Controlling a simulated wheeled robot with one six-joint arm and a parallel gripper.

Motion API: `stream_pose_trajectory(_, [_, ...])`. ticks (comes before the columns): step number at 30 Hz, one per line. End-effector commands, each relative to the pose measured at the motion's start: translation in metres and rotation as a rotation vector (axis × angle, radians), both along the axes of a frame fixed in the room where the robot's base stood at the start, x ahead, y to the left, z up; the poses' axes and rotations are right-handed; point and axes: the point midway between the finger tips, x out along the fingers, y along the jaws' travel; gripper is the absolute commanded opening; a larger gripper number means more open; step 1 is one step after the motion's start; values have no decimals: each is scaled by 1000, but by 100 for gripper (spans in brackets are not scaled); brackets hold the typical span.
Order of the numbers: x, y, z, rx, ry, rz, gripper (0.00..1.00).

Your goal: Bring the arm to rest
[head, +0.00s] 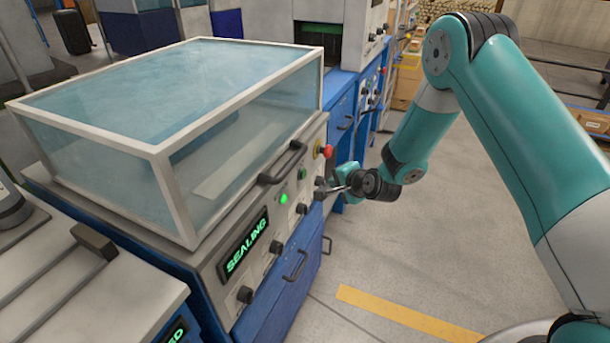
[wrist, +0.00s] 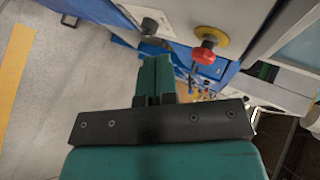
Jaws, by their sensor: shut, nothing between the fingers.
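My arm (head: 500,130) is teal and reaches in from the right side of the head view. My gripper (head: 335,183) is at its end, close in front of the control panel of a blue and grey machine with a glass hood (head: 235,130). The wrist view shows the gripper (wrist: 155,65) with its teal fingers together and nothing between them. I cannot tell whether the fingertips touch the panel.
A red knob (head: 327,151), a lit green button (head: 284,198) and a display reading SEALING (head: 245,247) are on the panel. The red knob also shows in the wrist view (wrist: 211,36). Open floor with a yellow stripe (head: 410,315) lies right of the machine.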

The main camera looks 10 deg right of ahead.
Motion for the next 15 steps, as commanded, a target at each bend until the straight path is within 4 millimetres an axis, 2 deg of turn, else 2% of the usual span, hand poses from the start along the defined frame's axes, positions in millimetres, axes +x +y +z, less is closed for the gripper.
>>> stream_pose_trajectory(8, [-1,2,5,-5,2,10,0])
stream_pose_trajectory(11, [-5,12,29,-39,12,70,0])
stream_pose_trajectory(14, [-22,33,73,-112,35,200,0])
stream_pose_trajectory(15, [-33,42,95,-150,47,268,0])
